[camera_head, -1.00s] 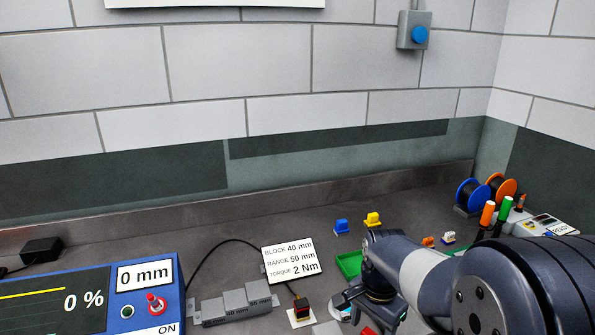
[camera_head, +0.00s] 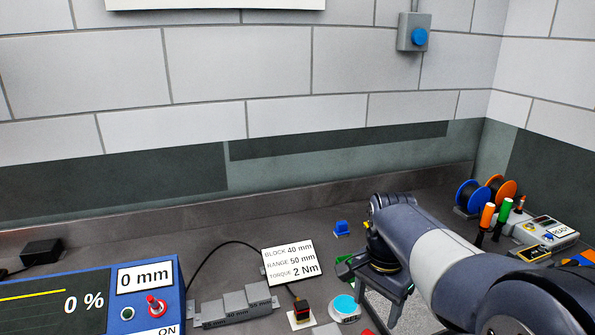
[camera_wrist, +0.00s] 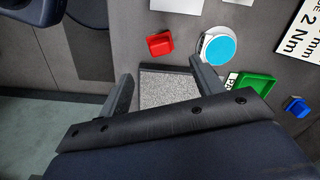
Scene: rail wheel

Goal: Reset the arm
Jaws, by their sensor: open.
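My arm reaches in from the lower right of the head view, over the workbench. My gripper (camera_wrist: 162,82) is open in the wrist view, its two dark fingers apart with nothing between them. Below it lies a grey speckled square pad (camera_wrist: 165,90) with a dark rim. In the head view my gripper (camera_head: 385,300) points down over the bench, and the arm hides part of the bench behind it.
A cyan-topped round button (camera_head: 345,306), a red block (camera_wrist: 160,44) and a green tray (camera_wrist: 252,86) lie near my gripper. A blue block (camera_head: 341,228) stands farther back. Spools (camera_head: 470,195), screwdrivers (camera_head: 487,216) and a meter box (camera_head: 548,235) stand at the right. A blue console (camera_head: 90,300) is at the left.

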